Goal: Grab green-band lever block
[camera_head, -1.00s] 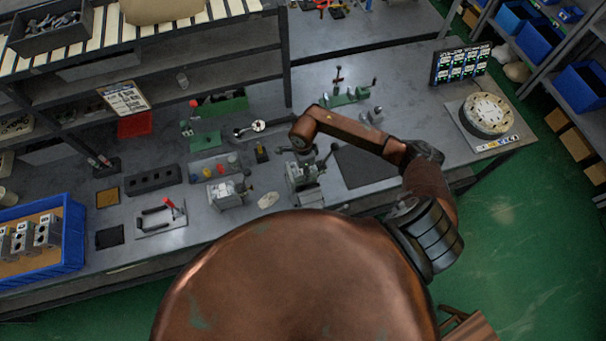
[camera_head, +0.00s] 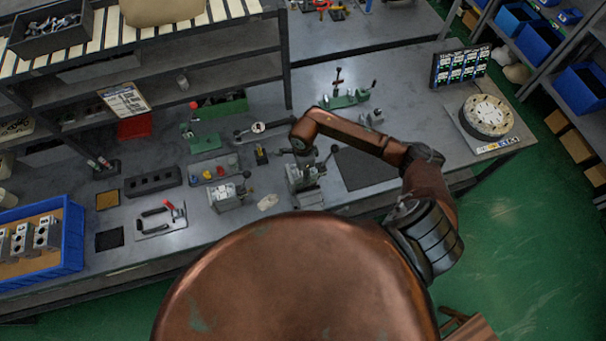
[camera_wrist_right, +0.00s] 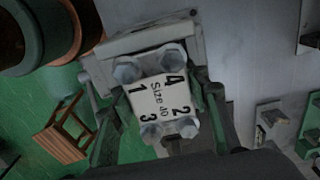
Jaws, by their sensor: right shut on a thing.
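My right gripper (camera_head: 303,170) hangs over the front of the bench, right of centre, and is shut on a grey metal lever block (camera_head: 307,180). In the right wrist view the block (camera_wrist_right: 158,105) sits between the two fingers, showing a white top marked "Size 40" with numbers 1 to 4 and bolt heads at its corners. A dark lever knob shows beside it in the head view. I cannot make out a green band on it. A second grey lever block (camera_head: 230,194) stands on the bench to the left. My left gripper is not in view.
A blue bin (camera_head: 72,243) with several metal blocks is at the left. A red-handled clamp (camera_head: 160,220), a dark block with holes (camera_head: 153,179) and a green fixture (camera_head: 345,98) stand on the bench. A dark mat (camera_head: 365,168) lies bare right of the gripper. A round fixture (camera_head: 488,116) is farther right.

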